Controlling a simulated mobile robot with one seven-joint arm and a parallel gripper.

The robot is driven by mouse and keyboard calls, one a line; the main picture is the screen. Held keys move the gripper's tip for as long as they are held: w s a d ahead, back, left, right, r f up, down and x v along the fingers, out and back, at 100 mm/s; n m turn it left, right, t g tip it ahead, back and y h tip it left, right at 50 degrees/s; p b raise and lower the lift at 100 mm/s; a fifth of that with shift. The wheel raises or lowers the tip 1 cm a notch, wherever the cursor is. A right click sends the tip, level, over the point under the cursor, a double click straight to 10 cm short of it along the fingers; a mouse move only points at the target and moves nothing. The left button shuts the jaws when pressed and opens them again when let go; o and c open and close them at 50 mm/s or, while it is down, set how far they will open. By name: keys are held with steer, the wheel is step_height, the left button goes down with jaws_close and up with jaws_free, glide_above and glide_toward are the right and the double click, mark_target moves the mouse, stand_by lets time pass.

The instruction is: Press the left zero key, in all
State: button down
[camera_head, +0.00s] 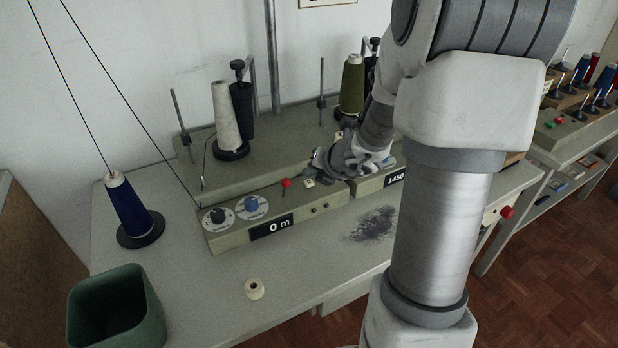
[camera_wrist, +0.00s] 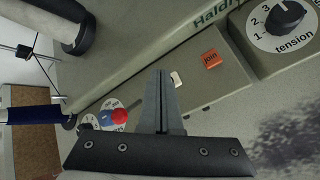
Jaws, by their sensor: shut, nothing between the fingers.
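The left winding unit (camera_head: 330,202) has a display (camera_head: 271,227) reading 0 m. A small cream key (camera_head: 310,183) sits on its top, right of a red-knobbed lever (camera_head: 286,184). In the wrist view the pale key (camera_wrist: 176,78) lies just right of my fingertips, with the red knob (camera_wrist: 119,116) to the left. I cannot read a mark on the key. My gripper (camera_head: 312,170) is shut and empty, close above the unit near the key; its shut fingers (camera_wrist: 161,76) also show in the wrist view. I cannot tell whether they touch anything.
Right of the key is an orange "join" label (camera_wrist: 211,59). A right unit reads 1450 (camera_head: 396,179). Thread cones, including a white one (camera_head: 227,115), stand behind. A blue cone (camera_head: 130,205), green bin (camera_head: 115,308) and small roll (camera_head: 254,289) are at left and front.

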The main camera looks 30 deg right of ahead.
step_height(320, 180, up, 5)
steer(key=p, duration=0.4)
steer(key=shift+p, duration=0.4)
stand_by(0.5)
